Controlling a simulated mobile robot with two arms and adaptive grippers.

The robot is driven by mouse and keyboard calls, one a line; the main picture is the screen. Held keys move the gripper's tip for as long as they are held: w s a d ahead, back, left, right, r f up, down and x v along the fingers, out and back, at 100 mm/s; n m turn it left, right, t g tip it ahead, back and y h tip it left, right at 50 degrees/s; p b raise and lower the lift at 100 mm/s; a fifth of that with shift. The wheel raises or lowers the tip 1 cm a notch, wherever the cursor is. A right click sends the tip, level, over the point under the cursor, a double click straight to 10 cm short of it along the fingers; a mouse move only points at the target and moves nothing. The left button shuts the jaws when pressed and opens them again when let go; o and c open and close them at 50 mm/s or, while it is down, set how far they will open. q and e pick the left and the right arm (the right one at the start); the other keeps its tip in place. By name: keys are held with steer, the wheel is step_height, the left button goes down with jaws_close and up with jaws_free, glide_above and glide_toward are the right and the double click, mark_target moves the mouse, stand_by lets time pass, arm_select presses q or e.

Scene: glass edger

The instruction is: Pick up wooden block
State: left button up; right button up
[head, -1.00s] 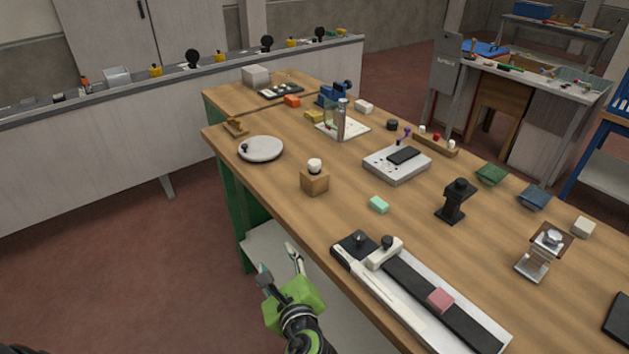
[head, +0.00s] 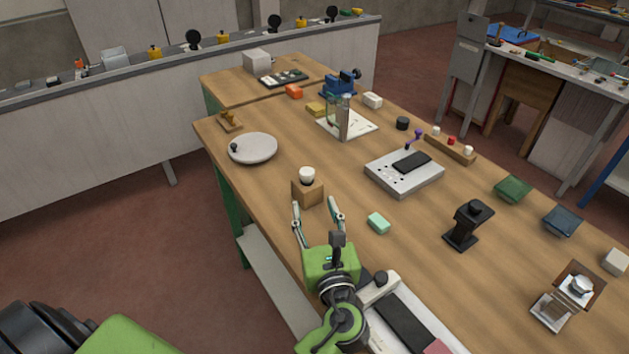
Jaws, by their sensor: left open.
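The wooden block (head: 306,193) is a small brown cube standing on the near left part of the wooden table. A white round-topped piece (head: 307,175) with a dark lower rim sits on it. My left gripper (head: 315,204) is open and empty, its fingers pointing at the block from the near side. The left fingertip shows by the block's lower left edge, the right fingertip a little right of the block. I cannot tell whether the tips reach past its front face. My right gripper is not in view.
A mint-green block (head: 378,222) lies close to the right of my gripper. A round grey plate (head: 253,149) is behind left. A white-and-black long fixture (head: 403,318) lies under and right of my wrist. A grey box device (head: 404,172) stands behind right.

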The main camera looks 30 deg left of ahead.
mark_target(308, 177)
arm_select(q)
steer(key=shift+w, duration=0.3)
steer(key=p+x, duration=0.1)
steer(key=x, duration=0.5)
steer(key=shift+s+a+r, duration=0.1)
steer(key=shift+a+r, duration=0.05)
steer(key=shift+r, duration=0.05)
steer(key=shift+w+a+f+p, duration=0.1)
steer(key=shift+w+p, duration=0.15)
steer(key=shift+p, duration=0.05)
steer(key=shift+w+a, duration=0.15)
steer(key=shift+w, duration=0.1)
steer(key=x, duration=0.1)
steer(key=p+x, duration=0.1)
steer(key=x, duration=0.2)
steer(key=shift+w+r+p, duration=0.2)
steer(key=shift+r+p, duration=0.1)
steer(key=shift+w+a+f, duration=0.1)
steer(key=shift+w+a, duration=0.05)
jaws_close()
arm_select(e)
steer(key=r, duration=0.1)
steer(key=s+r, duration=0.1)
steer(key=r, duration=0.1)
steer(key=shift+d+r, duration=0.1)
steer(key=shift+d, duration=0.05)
